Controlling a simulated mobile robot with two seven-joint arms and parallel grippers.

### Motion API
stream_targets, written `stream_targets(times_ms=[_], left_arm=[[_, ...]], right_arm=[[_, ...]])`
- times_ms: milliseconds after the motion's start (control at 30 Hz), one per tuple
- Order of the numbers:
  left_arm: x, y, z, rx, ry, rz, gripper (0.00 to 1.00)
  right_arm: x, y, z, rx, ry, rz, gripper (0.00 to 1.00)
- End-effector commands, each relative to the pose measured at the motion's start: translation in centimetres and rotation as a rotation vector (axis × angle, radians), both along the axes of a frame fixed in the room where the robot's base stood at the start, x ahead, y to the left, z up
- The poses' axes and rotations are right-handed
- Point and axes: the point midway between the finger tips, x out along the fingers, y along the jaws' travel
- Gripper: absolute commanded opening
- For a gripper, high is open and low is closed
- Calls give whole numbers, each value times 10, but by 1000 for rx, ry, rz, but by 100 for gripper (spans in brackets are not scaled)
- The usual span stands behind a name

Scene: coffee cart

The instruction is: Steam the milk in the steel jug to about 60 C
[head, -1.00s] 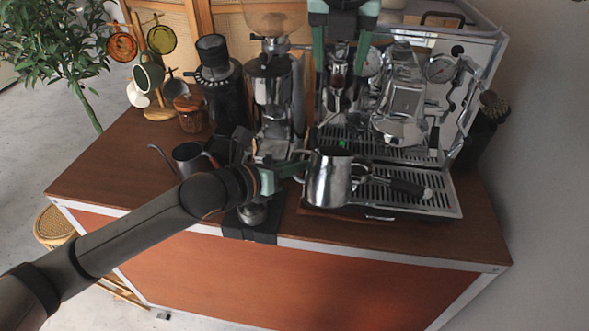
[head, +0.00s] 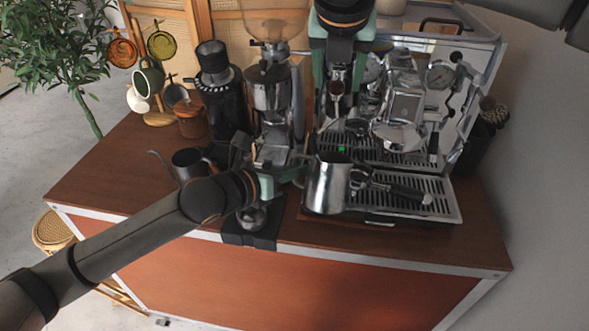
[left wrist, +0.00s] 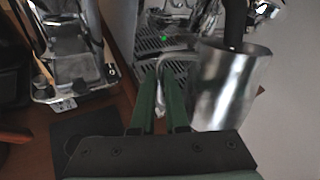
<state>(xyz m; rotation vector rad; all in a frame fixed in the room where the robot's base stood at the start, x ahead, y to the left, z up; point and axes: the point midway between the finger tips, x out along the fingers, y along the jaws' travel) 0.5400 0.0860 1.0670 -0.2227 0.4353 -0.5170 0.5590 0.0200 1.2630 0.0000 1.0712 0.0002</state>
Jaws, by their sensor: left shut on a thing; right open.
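The steel jug (head: 328,190) is upright at the front left of the espresso machine's drip tray, in front of the grille. My left gripper (head: 297,174) is shut on the jug's handle, at the jug's left. In the left wrist view, the jug (left wrist: 228,95) is right of the green fingers (left wrist: 162,100); its contents cannot be made out. My right gripper (head: 340,88) is open, pointing down in front of the espresso machine's (head: 402,95) left part, behind and above the jug. The steam wand is not clearly distinguishable.
A portafilter with a black handle (head: 405,192) is on the drip tray, right of the jug. A grinder (head: 270,95) stands left of the machine. A black kettle (head: 188,162) is farther left. The counter's front right is clear.

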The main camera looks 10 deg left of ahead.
Motion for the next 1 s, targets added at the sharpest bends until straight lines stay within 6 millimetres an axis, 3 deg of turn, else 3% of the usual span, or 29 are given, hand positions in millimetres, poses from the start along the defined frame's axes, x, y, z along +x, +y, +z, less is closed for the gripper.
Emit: stream_targets(times_ms=[600,1000], left_arm=[[1,-2,7,-10,-12,-4,0],[0,-2,7,-10,-11,-4,0]], right_arm=[[14,0,-26,-1,1,0,60],[15,0,-27,0,1,0,60]])
